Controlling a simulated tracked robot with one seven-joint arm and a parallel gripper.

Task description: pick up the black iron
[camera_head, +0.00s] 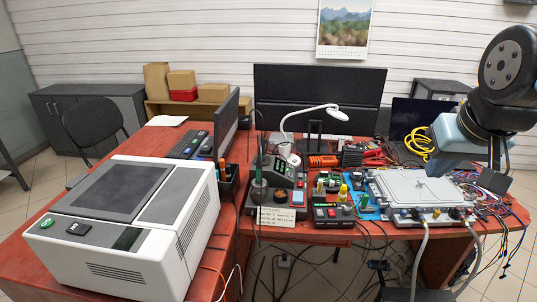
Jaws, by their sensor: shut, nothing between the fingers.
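The black iron (259,187) looks like a slim dark handle standing about upright at the left side of a grey soldering station (284,206), with a dark cable by it. Its lower end is hidden. The station stands on the red table left of centre. My gripper (496,154) is at the far right, under my arm and above the table's right side. It is shut and empty, far from the iron. Its fingertips are small and dark here and hard to make out.
A large white machine (120,225) fills the left front. A lamp (312,112) and monitor (318,88) stand behind the station. Right of it are small devices, a pale metal plate (420,186), hoses and tangled wires. A yellow cable coil (418,145) lies near my arm.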

